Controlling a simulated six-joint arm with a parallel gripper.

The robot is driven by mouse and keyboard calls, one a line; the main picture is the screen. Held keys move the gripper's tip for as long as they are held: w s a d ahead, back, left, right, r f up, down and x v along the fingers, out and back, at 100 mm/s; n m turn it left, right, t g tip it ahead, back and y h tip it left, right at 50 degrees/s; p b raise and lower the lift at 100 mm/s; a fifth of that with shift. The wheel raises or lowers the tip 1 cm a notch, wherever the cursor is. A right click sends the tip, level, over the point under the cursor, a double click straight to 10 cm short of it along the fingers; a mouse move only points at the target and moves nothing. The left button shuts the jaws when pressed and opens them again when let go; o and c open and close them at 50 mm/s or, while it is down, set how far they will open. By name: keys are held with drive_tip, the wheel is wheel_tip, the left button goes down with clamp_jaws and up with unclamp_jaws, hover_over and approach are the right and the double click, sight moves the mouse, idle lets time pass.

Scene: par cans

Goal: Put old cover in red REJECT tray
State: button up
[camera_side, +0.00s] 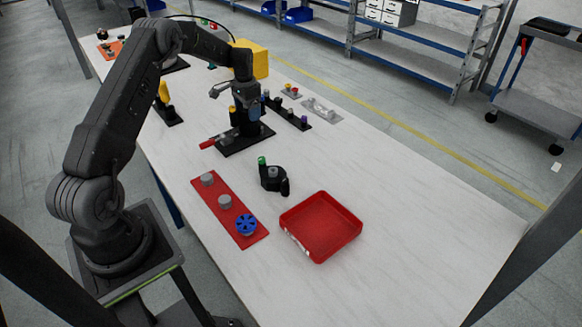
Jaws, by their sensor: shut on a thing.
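My gripper (243,95) points down at the black fixture (246,141) in the middle of the table. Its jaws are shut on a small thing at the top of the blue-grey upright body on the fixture. This is likely the old cover, but the fingers hide most of it and I cannot tell whether it is apart from the body. The red REJECT tray (321,226) lies at the front right of the table, well away from my gripper. Its floor is bare and empty.
A red plate (215,184) with grey round parts and a blue spoked wheel (246,224) lies left of the tray. A black holder with a green-topped piece (272,176) stands between fixture and tray. A dark rack (288,114) is behind. The table's right side is clear.

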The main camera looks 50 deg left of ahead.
drive_tip(key=shift+r, duration=2.75)
drive_tip(key=shift+r, duration=1.5)
drive_tip(key=d+f+m, duration=0.2)
drive_tip(key=d+m, duration=0.6)
drive_tip(key=d, duration=0.9)
drive_tip(key=m, duration=1)
hover_over(320, 228)
drive_tip(key=f, duration=0.8)
drive_tip(key=shift+s+a+f, duration=0.1)
drive_tip(key=shift+a+f, duration=0.2)
drive_tip(key=shift+f, duration=0.05)
drive_tip(key=shift+d+f, duration=0.35)
drive_tip(key=shift+d, duration=0.05)
drive_tip(key=shift+f, duration=1.85)
